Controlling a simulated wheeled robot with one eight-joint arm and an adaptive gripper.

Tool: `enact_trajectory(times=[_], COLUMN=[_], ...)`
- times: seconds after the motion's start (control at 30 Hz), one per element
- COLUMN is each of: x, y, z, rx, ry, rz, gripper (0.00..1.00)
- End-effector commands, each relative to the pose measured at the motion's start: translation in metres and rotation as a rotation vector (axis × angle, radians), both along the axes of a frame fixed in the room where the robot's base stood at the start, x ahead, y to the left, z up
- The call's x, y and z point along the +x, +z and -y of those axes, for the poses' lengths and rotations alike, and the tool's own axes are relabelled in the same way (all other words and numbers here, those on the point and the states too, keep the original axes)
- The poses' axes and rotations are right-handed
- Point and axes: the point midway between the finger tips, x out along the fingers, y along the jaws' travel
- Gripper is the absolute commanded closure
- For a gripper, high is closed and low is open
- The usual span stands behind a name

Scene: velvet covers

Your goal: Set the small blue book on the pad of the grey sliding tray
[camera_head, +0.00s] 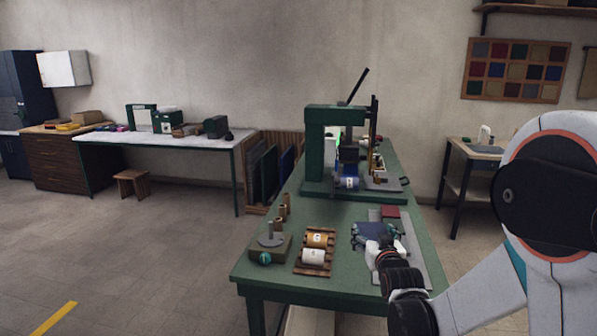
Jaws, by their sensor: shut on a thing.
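My gripper (372,238) is low over the right front part of the green table. It is shut on the small blue book (368,229), which lies flat at the jaws and is partly covered by them. I cannot tell whether the book touches the grey board below. The grey sliding tray (381,185) appears to be at the foot of the green press (321,150), beyond the gripper. The tray is small in view, and its pad cannot be made out clearly.
A dark red book (390,211) lies on the grey board (414,262) just beyond my gripper. A wooden rack (328,262) with gold and white rolls stands to the left. The press column rises behind.

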Motion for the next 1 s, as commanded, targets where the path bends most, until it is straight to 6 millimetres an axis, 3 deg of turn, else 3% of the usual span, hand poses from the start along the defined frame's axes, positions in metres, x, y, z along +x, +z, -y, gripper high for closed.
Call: enact_trajectory(times=[0.1,0.23,0.43,0.57,0.8,1.0], x=[-0.014,-0.018,0.003,0.04,0.11,0.142], y=[0.002,0.002,0.0,-0.006,-0.022,-0.032], z=[-0.01,-0.013,0.002,0.033,0.11,0.156], rx=[0.0,0.001,0.001,0.002,0.001,0.0], ry=[0.014,0.018,-0.003,-0.042,-0.125,-0.17], rz=[0.0,0.0,0.0,0.0,0.0,0.0], gripper=[0.53,0.53,0.53,0.53,0.53,0.53])
